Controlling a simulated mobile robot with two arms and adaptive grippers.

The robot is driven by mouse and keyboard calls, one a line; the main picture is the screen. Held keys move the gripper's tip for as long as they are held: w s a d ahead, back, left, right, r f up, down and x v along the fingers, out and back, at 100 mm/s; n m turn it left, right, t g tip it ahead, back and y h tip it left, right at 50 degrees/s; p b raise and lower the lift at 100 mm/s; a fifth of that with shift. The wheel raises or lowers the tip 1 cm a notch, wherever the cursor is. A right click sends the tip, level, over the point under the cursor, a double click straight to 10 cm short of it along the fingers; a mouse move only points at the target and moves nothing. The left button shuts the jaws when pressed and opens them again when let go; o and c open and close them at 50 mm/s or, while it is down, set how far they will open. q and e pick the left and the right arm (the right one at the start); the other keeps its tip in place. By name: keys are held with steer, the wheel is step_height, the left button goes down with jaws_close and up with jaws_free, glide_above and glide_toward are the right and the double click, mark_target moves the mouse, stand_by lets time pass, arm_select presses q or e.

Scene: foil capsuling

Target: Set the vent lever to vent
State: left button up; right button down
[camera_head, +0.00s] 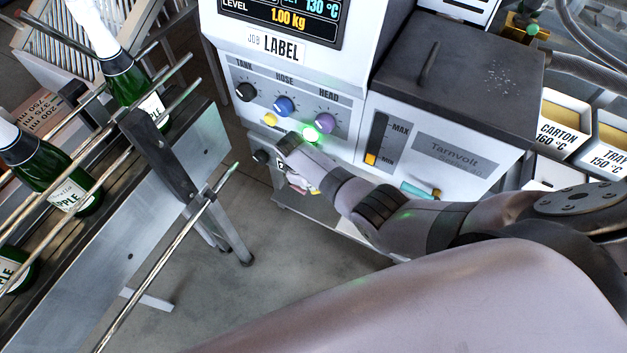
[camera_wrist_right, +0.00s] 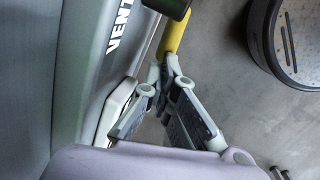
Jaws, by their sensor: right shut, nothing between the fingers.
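In the right wrist view, a yellow lever arm (camera_wrist_right: 173,36) with a dark end (camera_wrist_right: 168,7) stands out beside the machine's VENT lettering (camera_wrist_right: 119,32). My right gripper (camera_wrist_right: 167,66) has its fingertips together with nothing between them. The tips are right at the near end of the yellow part; I cannot tell whether they touch. In the head view my right gripper (camera_head: 302,183) is low at the front of the white machine (camera_head: 345,130), under the dials. My own wrist hides most of the lever area there. The lever's exact setting is unclear. My left gripper is not in view.
Above the gripper are a black dial (camera_head: 246,92), a blue dial (camera_head: 284,106), a purple dial (camera_head: 325,121) and a lit green button (camera_head: 311,134). A rail conveyor with green bottles (camera_head: 130,80) stands at the left. Open floor (camera_head: 290,260) lies between.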

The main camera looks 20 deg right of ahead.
mark_target(313, 192)
arm_select(q)
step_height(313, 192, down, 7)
steer(key=b, duration=0.5)
steer(key=shift+b, duration=0.35)
arm_select(e)
steer(key=g+h, duration=0.1)
steer(key=f+g, duration=0.1)
steer(key=f+g+h, duration=0.1)
steer(key=shift+s+d+f+h, duration=0.25)
steer(key=shift+s+h, duration=0.05)
steer(key=shift+s, duration=0.05)
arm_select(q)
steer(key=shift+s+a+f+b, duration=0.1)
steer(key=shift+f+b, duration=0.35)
arm_select(e)
steer(key=shift+s+d+f, duration=0.1)
steer(key=shift+s+f, duration=0.05)
steer(key=shift+f, duration=0.15)
steer(key=shift+s+d+f, duration=0.2)
steer(key=shift+s+f, duration=0.05)
steer(key=shift+f, duration=0.15)
